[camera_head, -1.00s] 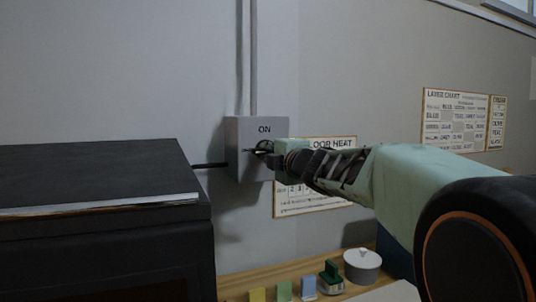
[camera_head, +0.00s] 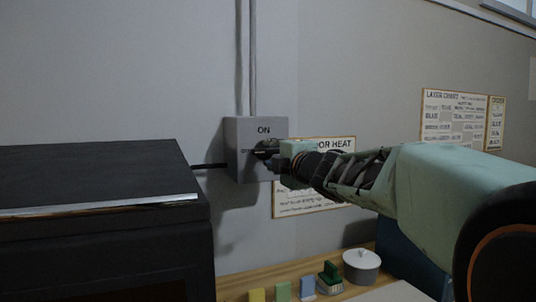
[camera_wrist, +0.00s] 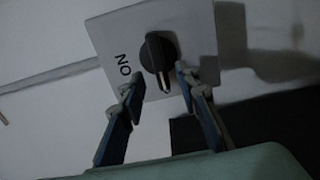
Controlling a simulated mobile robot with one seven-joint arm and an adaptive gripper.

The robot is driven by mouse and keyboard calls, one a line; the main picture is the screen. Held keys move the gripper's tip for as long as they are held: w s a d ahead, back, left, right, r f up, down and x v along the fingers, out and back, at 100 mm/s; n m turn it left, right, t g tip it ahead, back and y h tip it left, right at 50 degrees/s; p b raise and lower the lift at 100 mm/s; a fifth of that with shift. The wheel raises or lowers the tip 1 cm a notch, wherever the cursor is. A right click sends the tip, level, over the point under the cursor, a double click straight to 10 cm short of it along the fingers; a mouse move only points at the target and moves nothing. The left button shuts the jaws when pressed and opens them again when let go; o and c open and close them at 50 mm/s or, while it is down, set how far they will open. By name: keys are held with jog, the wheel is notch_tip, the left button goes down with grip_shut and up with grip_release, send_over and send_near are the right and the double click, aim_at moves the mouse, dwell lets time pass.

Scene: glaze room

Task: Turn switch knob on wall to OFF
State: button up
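The grey switch box (camera_head: 245,168) is on the wall, with ON printed near its top. In the wrist view the box (camera_wrist: 196,30) appears turned sideways, with ON at left. Its black knob (camera_wrist: 158,50) has a raised bar with a pale-marked end pointing down in that view, away from the ON label's side. In the head view the knob (camera_head: 262,150) is partly hidden by my gripper (camera_head: 275,152). In the wrist view my gripper (camera_wrist: 158,82) is open. Its fingers are apart, one on each side of the bar's marked end. I cannot tell whether they touch it.
A large black cabinet (camera_head: 90,170) stands at left, close to the box. A FLOOR HEAT sign (camera_head: 315,195) hangs behind my arm. A wooden shelf (camera_head: 270,277) below holds small coloured blocks and a lidded white pot (camera_head: 361,268).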

jog(key=shift+v, duration=2.15)
